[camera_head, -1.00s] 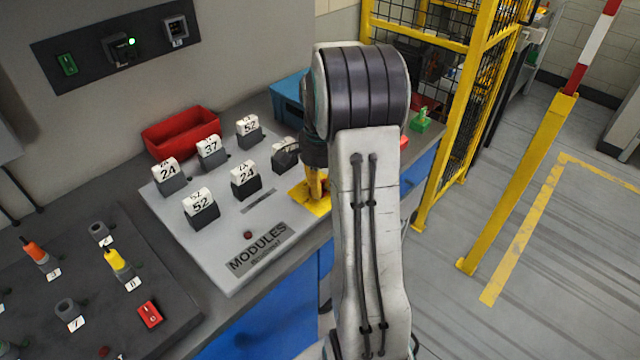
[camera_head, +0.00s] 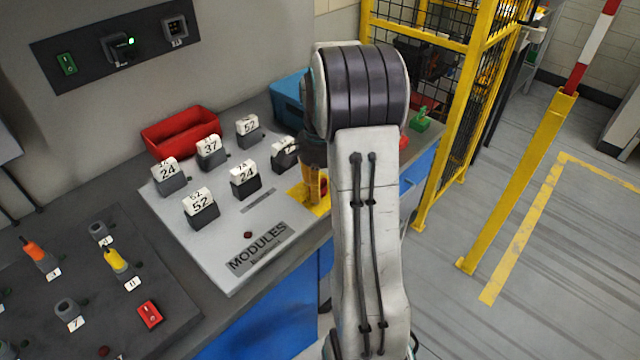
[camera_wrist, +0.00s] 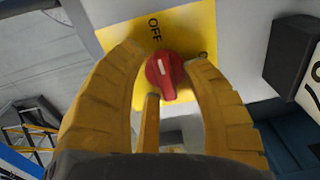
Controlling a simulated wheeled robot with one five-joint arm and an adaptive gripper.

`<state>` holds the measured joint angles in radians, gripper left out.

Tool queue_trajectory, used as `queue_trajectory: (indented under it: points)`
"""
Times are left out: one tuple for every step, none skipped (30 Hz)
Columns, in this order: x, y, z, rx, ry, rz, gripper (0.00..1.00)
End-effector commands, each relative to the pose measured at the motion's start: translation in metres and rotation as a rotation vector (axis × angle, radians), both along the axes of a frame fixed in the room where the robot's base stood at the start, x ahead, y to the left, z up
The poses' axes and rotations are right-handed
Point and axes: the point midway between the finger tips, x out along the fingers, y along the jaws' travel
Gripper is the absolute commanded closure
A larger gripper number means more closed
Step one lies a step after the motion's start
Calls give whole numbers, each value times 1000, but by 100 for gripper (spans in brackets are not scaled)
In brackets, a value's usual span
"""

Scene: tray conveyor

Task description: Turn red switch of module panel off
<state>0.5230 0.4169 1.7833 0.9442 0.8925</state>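The red switch (camera_wrist: 165,75) is a round knob with a raised grip and a white mark, on a yellow plate (camera_wrist: 188,22) of the module panel (camera_head: 218,262). The plate reads OFF above the knob in the wrist view; a second label at the right is partly hidden. My gripper (camera_wrist: 166,62) has yellow fingers, one at each side of the knob, with narrow gaps showing, so it looks open around it. A thin yellow part shows below the knob.
Several numbered module blocks (camera_head: 201,208) stand on the panel left of my gripper. A red bin (camera_head: 180,133) and a blue box (camera_head: 288,100) stand behind. A dark panel with plugs (camera_head: 60,290) lies at the left. A yellow fence (camera_head: 462,110) stands at the right.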

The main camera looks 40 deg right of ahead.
Motion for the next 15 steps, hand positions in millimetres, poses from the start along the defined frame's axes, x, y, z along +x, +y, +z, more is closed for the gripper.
queue_trajectory:
  points:
    - [0,0,0,-1,-1,0,52]
    - [0,0,0,-1,-1,0,52]
    - [0,0,0,-1,-1,-1,52]
    - [0,0,1,-1,-2,-1,52]
    - [0,0,1,-1,-2,-1,52]
    - [0,0,1,-1,-2,-1,52]
    - [0,0,1,-2,-2,-1,52]
    - [0,0,1,-2,-2,-1,52]
    - [1,0,2,-2,-2,-1,52]
    - [1,-1,3,-2,-2,-1,52]
    - [1,-1,5,-2,-3,-1,52]
    - [1,-1,8,-2,-4,-1,52]
    - [1,-1,10,-3,-6,-1,52]
    - [2,-1,14,-3,-6,-1,52]
    - [1,-1,19,-3,-6,-1,52]
